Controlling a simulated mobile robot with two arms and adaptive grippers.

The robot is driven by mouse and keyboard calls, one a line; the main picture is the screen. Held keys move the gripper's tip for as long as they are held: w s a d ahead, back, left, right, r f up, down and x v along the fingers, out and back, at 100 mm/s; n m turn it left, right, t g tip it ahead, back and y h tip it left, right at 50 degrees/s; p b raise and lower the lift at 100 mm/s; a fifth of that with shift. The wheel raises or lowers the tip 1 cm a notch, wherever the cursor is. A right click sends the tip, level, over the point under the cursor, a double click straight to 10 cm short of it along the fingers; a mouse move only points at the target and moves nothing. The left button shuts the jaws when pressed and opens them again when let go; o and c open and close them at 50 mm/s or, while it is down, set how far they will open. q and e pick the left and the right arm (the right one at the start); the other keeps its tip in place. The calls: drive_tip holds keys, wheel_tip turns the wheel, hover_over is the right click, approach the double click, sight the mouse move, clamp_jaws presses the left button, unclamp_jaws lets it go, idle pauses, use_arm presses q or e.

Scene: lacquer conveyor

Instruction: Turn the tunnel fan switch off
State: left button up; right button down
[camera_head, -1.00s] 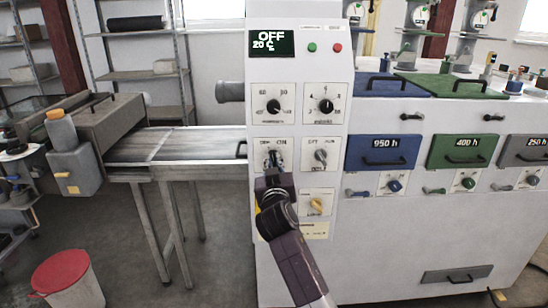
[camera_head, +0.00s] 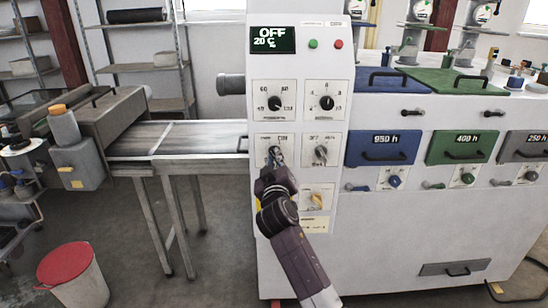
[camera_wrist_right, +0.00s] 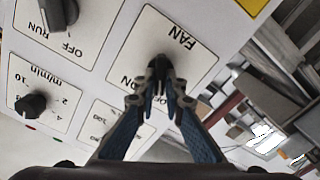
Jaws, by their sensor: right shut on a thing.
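The tunnel fan switch (camera_wrist_right: 158,63) is a small dark knob on a white plate (camera_wrist_right: 150,34) marked FAN, with a partly covered OFF/ON scale. It lies in the middle of the wrist view. In the head view the same plate (camera_head: 260,148) is on the left of the panel's middle row. My right gripper (camera_wrist_right: 159,75) is shut on the fan switch, one finger on each side. In the head view my right gripper (camera_head: 276,158) covers most of the knob, so its pointing direction cannot be read. My left gripper is not in view.
An OFF/RUN knob (camera_head: 321,152) sits right beside the fan plate. Two dials, a yellow switch (camera_head: 317,203), a green button (camera_head: 313,44) and a red button (camera_head: 338,44) share the panel. The display (camera_head: 273,40) reads OFF, 20 C. A conveyor (camera_head: 180,138) lies left.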

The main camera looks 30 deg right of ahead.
drive_tip(key=c, duration=2)
unclamp_jaws()
drive_tip(key=v, duration=1.2)
